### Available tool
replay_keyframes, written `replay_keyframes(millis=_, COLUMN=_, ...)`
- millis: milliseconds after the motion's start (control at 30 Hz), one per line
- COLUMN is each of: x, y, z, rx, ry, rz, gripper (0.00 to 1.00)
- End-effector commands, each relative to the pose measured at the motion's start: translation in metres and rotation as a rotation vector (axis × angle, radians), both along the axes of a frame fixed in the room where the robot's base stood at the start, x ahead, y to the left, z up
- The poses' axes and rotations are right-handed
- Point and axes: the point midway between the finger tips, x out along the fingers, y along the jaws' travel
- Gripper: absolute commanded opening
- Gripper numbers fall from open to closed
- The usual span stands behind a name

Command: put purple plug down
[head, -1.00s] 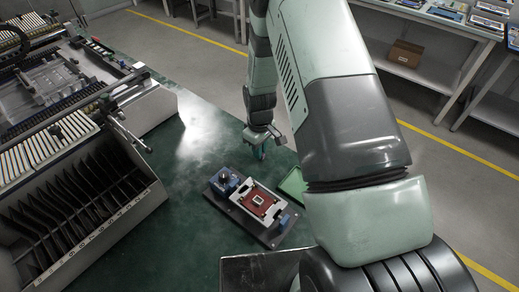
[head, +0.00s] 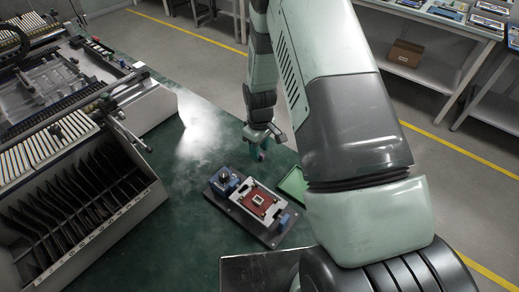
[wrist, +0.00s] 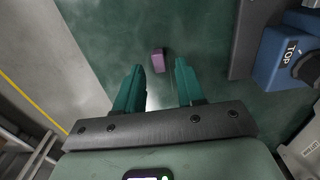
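The purple plug (wrist: 158,61) shows in the wrist view as a small purple block on the green table top. It lies beyond my gripper's fingertips and between their lines, a little left of the right finger. My gripper (wrist: 157,67) has its two teal fingers spread apart with nothing between them. In the head view my gripper (head: 257,153) points down over the table, behind the fixture board. I cannot make out the plug in the head view.
A dark fixture board (head: 276,234) with a blue block (head: 225,182) and a red circuit board (head: 254,203) stands nearby. A green tray (head: 293,183) is beside it, partly behind my arm. A slotted rack (head: 150,195) is at left. Table (head: 180,225) between is clear.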

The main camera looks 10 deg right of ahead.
Motion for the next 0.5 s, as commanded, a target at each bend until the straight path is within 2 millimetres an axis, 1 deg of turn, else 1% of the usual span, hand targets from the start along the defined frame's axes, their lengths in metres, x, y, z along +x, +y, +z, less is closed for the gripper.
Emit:
replay_keyframes(millis=33, x=0.001, y=0.000, z=0.010, rx=0.001, ry=-0.005, rz=0.000, gripper=0.39)
replay_keyframes(millis=300, x=0.001, y=0.000, z=0.069, rx=0.001, ry=-0.005, rz=-0.002, gripper=0.39)
replay_keyframes(millis=400, x=0.000, y=0.000, z=0.087, rx=0.001, ry=-0.004, rz=-0.001, gripper=0.39)
replay_keyframes(millis=500, x=0.000, y=0.000, z=0.100, rx=0.001, ry=-0.002, rz=-0.001, gripper=0.39)
